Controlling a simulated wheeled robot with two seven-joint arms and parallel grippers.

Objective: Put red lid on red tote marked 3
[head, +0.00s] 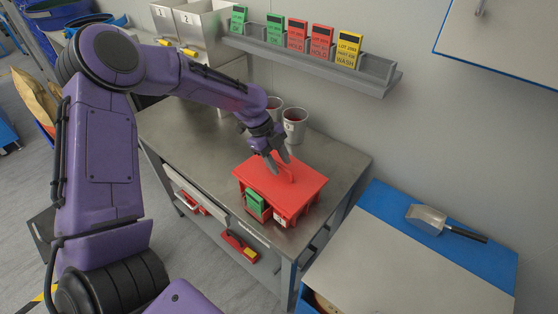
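A flat red lid (308,182) with a raised handle (290,174) lies over the top of a red tote (293,212) on the grey workbench. The lid looks about level; I cannot tell whether it is fully seated. A small white label (280,219) is on the tote's front, its mark too small to read surely. My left gripper (280,165) is just above the lid at the handle, fingers pointing down and spread apart. The fingers partly hide the handle. My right gripper is not in view.
A green box-like item (255,204) sits at the tote's front left. Grey cups (294,125) stand behind on the workbench (180,130). A wall rack (330,70) holds several coloured cards. A metal scoop (428,218) lies on the blue-edged surface at right.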

